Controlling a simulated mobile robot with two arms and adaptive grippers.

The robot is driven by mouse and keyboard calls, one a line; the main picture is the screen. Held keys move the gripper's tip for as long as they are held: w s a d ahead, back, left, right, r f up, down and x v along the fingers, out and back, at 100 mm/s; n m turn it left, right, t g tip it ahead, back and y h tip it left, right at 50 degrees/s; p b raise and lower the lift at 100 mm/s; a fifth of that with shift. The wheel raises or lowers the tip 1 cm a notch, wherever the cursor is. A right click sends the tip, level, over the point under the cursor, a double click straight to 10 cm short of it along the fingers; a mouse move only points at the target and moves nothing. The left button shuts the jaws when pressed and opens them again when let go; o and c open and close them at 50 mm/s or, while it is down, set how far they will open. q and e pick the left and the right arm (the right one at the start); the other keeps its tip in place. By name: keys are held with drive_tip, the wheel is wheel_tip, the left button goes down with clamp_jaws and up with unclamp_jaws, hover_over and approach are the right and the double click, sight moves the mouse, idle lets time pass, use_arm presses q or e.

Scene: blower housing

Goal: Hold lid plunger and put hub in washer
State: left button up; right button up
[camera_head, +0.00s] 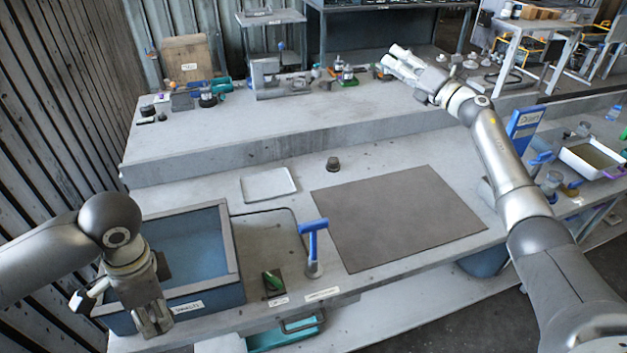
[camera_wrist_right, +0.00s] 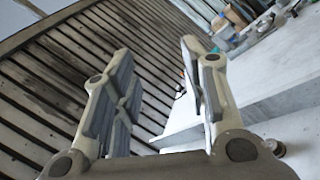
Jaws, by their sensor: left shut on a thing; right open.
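The washer (camera_head: 238,262) is a dark-rimmed box with a blue inside at the left of the bench. Its front label is too small to read surely. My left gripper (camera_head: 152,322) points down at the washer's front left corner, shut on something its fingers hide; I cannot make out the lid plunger. A small dark round part (camera_head: 333,164), possibly the hub, stands behind the brown mat. My right gripper (camera_head: 392,58) is open and empty, raised over the back shelf, far from that part. Its two spread fingers (camera_wrist_right: 157,62) show in the right wrist view with nothing between them.
A brown mat (camera_head: 400,218) covers the bench middle, bare. A white tray (camera_head: 268,184) lies behind the washer. An upright blue-handled tool (camera_head: 313,248) and a green item (camera_head: 273,281) stand near the front edge. Several small items sit on the raised back shelf.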

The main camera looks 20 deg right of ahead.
drive_tip(key=s+a+f+n+g+y, duration=0.1)
drive_tip(key=s+a+n+g+y, duration=0.25)
drive_tip(key=a+n+g, duration=0.75)
drive_tip(key=s+a+f+n+g+y, duration=0.2)
drive_tip(key=s+a+n, duration=0.25)
drive_tip(key=a, duration=1.35)
drive_tip(key=n+g+h, duration=0.6)
drive_tip(key=n+h, duration=0.1)
drive_tip(key=h, duration=0.5)
hover_over(314, 221)
wheel_tip(314, 221, down, 9)
wheel_tip(314, 221, down, 11)
drive_tip(key=shift+f, duration=0.15)
